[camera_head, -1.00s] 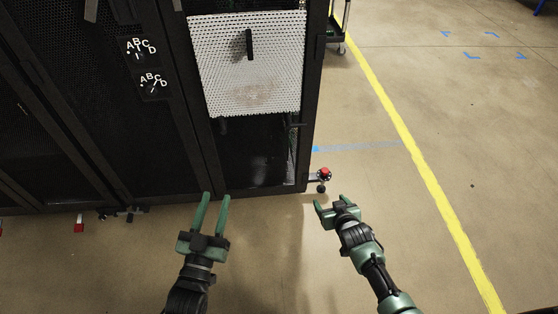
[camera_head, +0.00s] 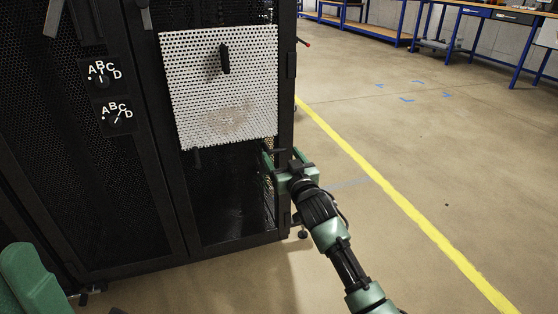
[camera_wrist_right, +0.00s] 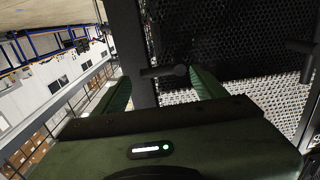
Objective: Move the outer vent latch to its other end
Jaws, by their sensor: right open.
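A white perforated vent panel (camera_head: 222,85) with a black handle (camera_head: 224,59) is on the front of the black rack. A dark latch (camera_wrist_right: 165,71) lies across the rack's black post in the right wrist view, at the panel's outer side. My right gripper (camera_head: 281,157) is open at the panel's lower right corner. In the wrist view its two green fingers stand on either side of the latch, which looks free between them. The gripper hides this latch in the head view. A second latch (camera_head: 197,156) hangs at the panel's lower left. My left gripper's fingers are out of view.
Two dials marked A to D (camera_head: 102,74) sit on the rack door to the left. Open floor with a yellow line (camera_head: 400,208) is to the right. Blue-framed workbenches (camera_head: 500,14) stand far back. A green part of my own body shows at lower left.

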